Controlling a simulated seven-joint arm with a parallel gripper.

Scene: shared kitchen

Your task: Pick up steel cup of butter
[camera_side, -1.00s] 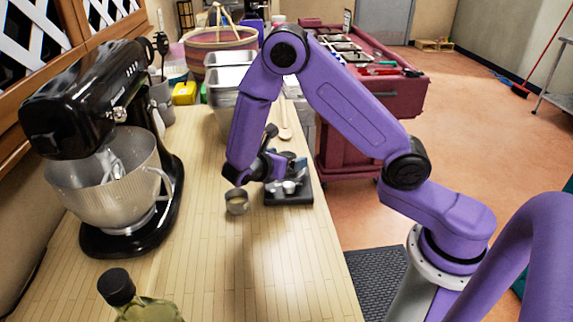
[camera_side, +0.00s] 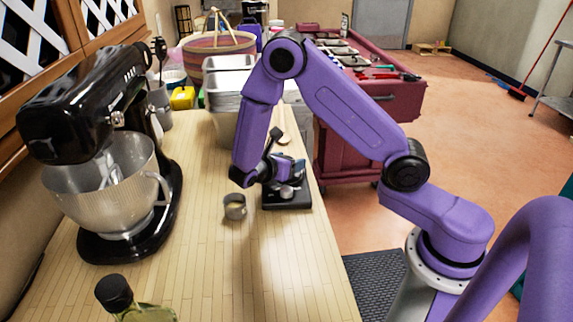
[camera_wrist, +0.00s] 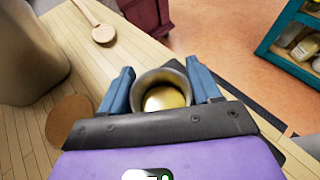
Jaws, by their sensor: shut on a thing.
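A small steel cup with pale yellow contents, like butter, sits between the blue fingers of my gripper in the wrist view (camera_wrist: 163,92). My gripper (camera_wrist: 160,88) is shut on this cup, one finger against each side. In the side view my gripper (camera_side: 284,178) is low over a black flat base (camera_side: 290,204), and the held cup (camera_side: 287,191) shows small there. I cannot tell whether the cup touches the base.
A black stand mixer (camera_side: 125,215) with a metal bowl stands at left. A bottle (camera_side: 140,310) is at the front edge. Steel containers (camera_side: 228,95) and a wooden spoon (camera_wrist: 103,33) lie beyond my gripper. The front middle of the wooden counter (camera_side: 205,265) is clear.

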